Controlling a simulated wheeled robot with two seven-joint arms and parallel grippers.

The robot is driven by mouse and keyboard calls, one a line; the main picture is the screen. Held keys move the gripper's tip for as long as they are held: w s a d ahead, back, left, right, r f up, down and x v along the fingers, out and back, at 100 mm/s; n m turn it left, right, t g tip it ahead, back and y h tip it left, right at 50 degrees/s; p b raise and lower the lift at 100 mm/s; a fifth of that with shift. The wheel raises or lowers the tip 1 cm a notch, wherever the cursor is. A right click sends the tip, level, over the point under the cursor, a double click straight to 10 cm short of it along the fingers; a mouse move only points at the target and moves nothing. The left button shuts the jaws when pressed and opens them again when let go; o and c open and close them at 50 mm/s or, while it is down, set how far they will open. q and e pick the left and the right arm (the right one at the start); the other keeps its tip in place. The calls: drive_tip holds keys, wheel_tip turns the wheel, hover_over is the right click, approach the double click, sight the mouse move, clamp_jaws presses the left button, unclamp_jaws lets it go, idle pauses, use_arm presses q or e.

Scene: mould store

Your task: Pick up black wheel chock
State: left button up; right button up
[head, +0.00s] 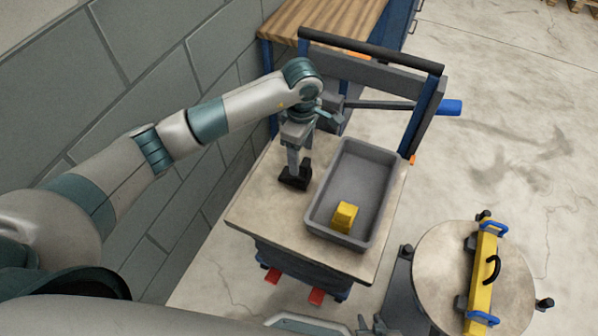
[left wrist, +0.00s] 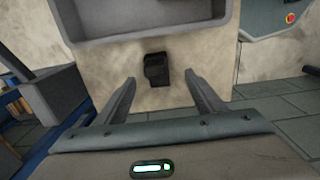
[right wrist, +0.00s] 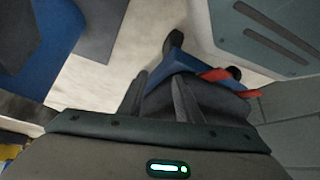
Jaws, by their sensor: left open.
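The black wheel chock (head: 296,180) lies on the pale top of the lift cart (head: 262,208), left of the grey tray. My left gripper (head: 293,163) points down over the chock and overlaps part of it in the head view. In the left wrist view the chock (left wrist: 157,69) shows beyond and between the spread fingertips, with nothing held. My left gripper is open; I cannot tell exactly how high it is above the chock. My right gripper (right wrist: 158,80) has its fingers apart and is away from the chock, low near the cart's wheels and the floor.
The grey tray (head: 317,226) on the cart holds a yellow block (head: 344,217). The cart's push handle (head: 370,50) rises behind it. A block wall (head: 130,70) stands on the left. A round table (head: 435,270) with a yellow bar (head: 484,275) stands at the right.

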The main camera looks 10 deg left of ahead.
sight(301, 166)
use_arm(q)
drive_tip(key=shift+f+p, duration=0.4)
drive_tip(key=shift+f, duration=2.25)
use_arm(e)
drive_tip(key=shift+w+a+r+t, duration=0.3)
drive_tip(key=shift+a+r+t, duration=0.1)
drive_tip(key=shift+a+r, duration=0.15)
use_arm(q)
drive_tip(key=shift+f, duration=0.1)
use_arm(e)
drive_tip(key=shift+r, duration=0.1)
use_arm(q)
drive_tip(key=shift+w+a+f, duration=0.1)
drive_tip(key=shift+f, duration=0.15)
drive_tip(key=f, duration=0.1)
drive_tip(key=f+p, duration=0.1)
drive_tip(key=f, duration=0.1)
drive_tip(key=shift+w+a+f, duration=0.3)
drive_tip(key=shift+w+f, duration=0.05)
drive_tip(key=shift+f, duration=0.4)
use_arm(e)
drive_tip(key=shift+s+d+f+g, duration=0.15)
drive_tip(key=shift+s+d+f, duration=0.1)
drive_tip(key=shift+s, duration=0.35)
drive_tip(key=shift+s+d+f+g, duration=0.15)
drive_tip(key=shift+s+f, duration=0.1)
drive_tip(key=shift+s, duration=0.35)
drive_tip(key=shift+w, duration=0.1)
use_arm(q)
drive_tip(key=c, duration=1.3)
